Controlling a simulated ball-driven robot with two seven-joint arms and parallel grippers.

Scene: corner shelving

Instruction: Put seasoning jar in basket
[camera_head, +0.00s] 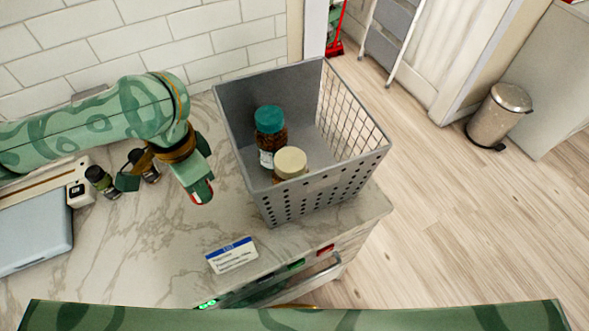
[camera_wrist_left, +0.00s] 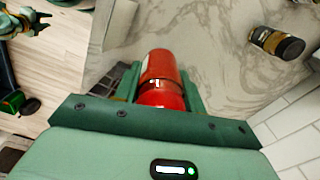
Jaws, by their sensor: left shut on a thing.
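My left gripper (camera_head: 203,190) is shut on a red cylindrical jar (camera_wrist_left: 160,75), which fills the space between the fingers in the left wrist view. In the head view the fingers hide most of it and only a bit of red shows at their tips. The gripper is left of the grey basket (camera_head: 245,98), outside it, over the marble counter. The basket holds a jar with a teal lid (camera_head: 270,119) and a jar with a cream lid (camera_head: 290,163). My right gripper (camera_wrist_left: 38,22) seems to show small at the wrist view's upper left; its jaw state is unclear.
A white and blue box (camera_head: 231,255) lies near the counter's front edge. A pale blue-grey object (camera_head: 36,228) is at left. The wall is behind.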

